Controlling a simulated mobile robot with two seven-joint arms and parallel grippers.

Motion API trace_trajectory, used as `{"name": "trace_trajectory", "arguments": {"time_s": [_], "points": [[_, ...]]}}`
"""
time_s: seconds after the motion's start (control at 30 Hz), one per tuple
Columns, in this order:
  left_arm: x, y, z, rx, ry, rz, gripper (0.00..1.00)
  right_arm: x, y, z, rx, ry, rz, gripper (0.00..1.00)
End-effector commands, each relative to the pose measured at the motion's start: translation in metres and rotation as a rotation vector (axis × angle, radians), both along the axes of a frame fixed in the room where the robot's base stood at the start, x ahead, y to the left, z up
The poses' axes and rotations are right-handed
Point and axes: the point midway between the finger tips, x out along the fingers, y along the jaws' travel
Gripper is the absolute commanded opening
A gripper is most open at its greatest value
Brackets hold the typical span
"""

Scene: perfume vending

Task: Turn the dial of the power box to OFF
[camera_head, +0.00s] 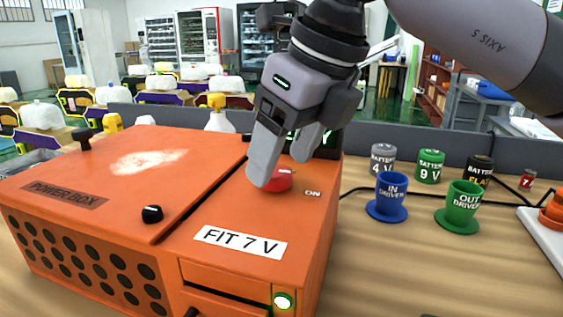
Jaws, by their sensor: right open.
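The orange power box (120,195) stands on the wooden table at the left and centre, with a "POWER BOX" plate, a "FIT 7 V" label and an "ON" mark on its top. Its red dial (277,181) sits on the top, left of the "ON" mark. My right gripper (289,165) is open and points down at the dial, with one finger at the dial's left side and the other behind it. I cannot tell whether the fingers touch the dial. The fingers hide part of the dial and any mark to its left. My left gripper is not in view.
A blue cup (391,194) and a green cup (462,203) stand right of the box. Behind them are grey 4 V (383,157), green 9 V (430,163) and black (479,168) batteries. A black cable crosses the table.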

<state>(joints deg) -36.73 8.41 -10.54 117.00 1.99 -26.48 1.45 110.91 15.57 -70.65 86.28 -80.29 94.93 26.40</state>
Motion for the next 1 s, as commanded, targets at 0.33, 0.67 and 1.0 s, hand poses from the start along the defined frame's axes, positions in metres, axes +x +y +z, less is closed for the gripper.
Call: {"name": "trace_trajectory", "arguments": {"time_s": [0.33,0.67,1.0], "points": [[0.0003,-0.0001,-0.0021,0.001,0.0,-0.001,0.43,0.0042,0.0049,-0.0154,-0.001,-0.001,0.0,0.69],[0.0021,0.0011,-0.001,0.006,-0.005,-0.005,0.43,0.0041,0.0047,-0.0151,-0.001,-0.001,0.0,0.13],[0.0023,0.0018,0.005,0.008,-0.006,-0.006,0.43,0.0047,0.004,-0.0136,0.0,0.002,0.048,0.13]]}}
